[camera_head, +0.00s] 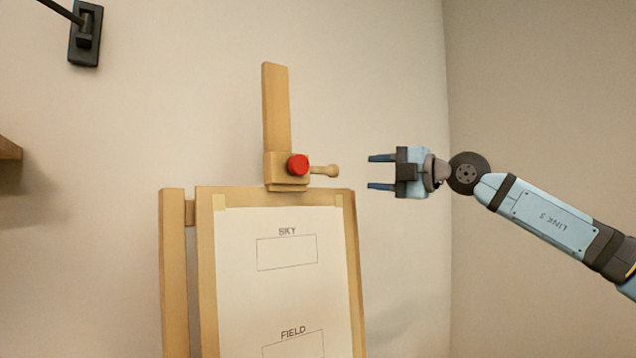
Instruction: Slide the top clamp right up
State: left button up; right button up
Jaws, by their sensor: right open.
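The top clamp (274,168) is a wooden block around the easel's upright mast (276,108), with a red knob (297,165) on its front and a wooden handle (325,171) sticking out to the right. It sits low on the mast, just above the top edge of the board (205,230). My right gripper (370,172) is open and empty, to the right of the handle, its two dark fingers pointing left at about the handle's height. A gap shows between the fingertips and the handle's end. My left gripper is not in view.
A sheet of paper (240,300) marked SKY and FIELD is on the board below the clamp. A dark wall fixture (86,35) is at the upper left, and a wooden edge (8,149) shows at the far left. The space around the mast above the clamp is clear.

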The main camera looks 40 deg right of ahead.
aim_at(324, 170)
jog(key=p+x, duration=0.3)
jog(key=x, duration=0.1)
jog(key=p+x, duration=0.3)
jog(key=x, duration=0.1)
jog(key=p+x, duration=0.3)
jog(key=x, duration=0.1)
jog(key=shift+w+r+p, duration=0.3)
jog(key=shift+w+p, duration=0.05)
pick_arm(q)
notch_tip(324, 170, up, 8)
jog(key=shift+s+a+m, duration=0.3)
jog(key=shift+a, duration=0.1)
pick_arm(e)
jog(key=shift+w+a+f, duration=0.1)
jog(key=shift+w, duration=0.3)
